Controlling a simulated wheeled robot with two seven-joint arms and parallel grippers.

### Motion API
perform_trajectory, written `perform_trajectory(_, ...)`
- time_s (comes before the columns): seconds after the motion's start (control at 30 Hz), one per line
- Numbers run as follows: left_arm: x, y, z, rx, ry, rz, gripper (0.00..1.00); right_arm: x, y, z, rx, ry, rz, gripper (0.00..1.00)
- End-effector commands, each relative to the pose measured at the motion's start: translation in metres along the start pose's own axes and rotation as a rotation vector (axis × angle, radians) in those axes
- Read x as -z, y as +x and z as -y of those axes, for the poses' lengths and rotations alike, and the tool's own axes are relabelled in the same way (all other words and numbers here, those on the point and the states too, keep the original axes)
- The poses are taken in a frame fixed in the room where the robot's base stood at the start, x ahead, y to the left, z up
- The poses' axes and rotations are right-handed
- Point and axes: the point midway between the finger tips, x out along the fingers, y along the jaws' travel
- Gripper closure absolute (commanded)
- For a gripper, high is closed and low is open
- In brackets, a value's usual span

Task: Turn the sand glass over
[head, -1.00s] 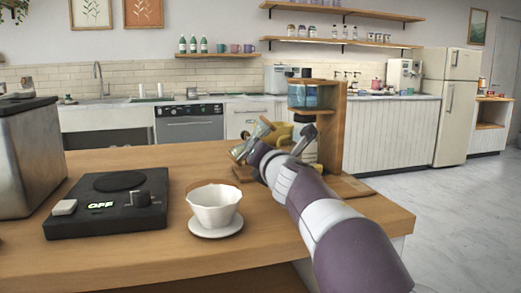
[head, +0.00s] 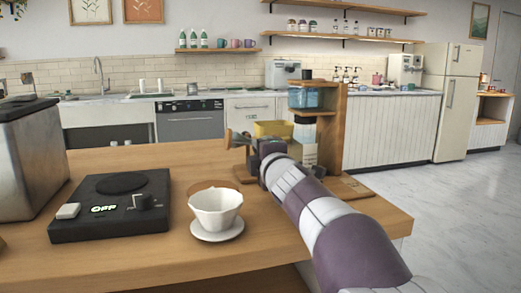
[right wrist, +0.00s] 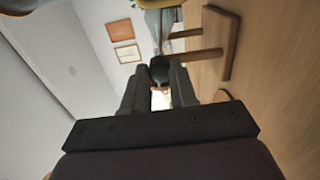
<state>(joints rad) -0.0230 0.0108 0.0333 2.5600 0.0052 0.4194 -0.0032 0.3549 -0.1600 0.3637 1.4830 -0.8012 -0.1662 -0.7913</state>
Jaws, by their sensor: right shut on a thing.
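The sand glass (head: 229,139) shows in the head view only in part, as a wooden end sticking out to the left of my right gripper. It appears to lie on its side, held above the counter; the gripper hides the rest. My right gripper (head: 258,145) is shut on it, in front of the wooden stand. In the right wrist view the two dark fingers of my right gripper (right wrist: 158,88) point away from the camera, and what lies between the tips is small and hard to make out. My left gripper is not in view.
A wooden stand (head: 331,130) with a blue container (head: 303,97) and a yellow box (head: 272,129) are close to the gripper. A steel box (head: 30,160) is at left.

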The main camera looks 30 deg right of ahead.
Motion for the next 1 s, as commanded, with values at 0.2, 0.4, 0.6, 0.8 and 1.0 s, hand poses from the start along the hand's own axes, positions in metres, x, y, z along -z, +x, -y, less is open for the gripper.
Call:
perform_trajectory(0.2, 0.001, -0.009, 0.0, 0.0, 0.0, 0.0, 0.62, -0.001, 0.0, -0.003, 0.0, 0.2, 0.001, 1.0)
perform_trajectory(0.4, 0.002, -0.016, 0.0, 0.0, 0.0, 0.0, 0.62, -0.001, 0.0, -0.003, 0.0, 0.37, 0.001, 1.0)
perform_trajectory(0.6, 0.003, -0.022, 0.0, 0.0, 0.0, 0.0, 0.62, -0.001, 0.0, -0.003, -0.001, 0.504, 0.001, 1.0)
perform_trajectory(0.8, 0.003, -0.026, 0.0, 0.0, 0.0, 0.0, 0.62, -0.001, 0.0, -0.002, 0.0, 0.591, 0.001, 1.0)
perform_trajectory(1.0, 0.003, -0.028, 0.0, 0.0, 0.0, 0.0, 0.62, -0.001, 0.0, -0.001, 0.0, 0.635, 0.002, 1.0)
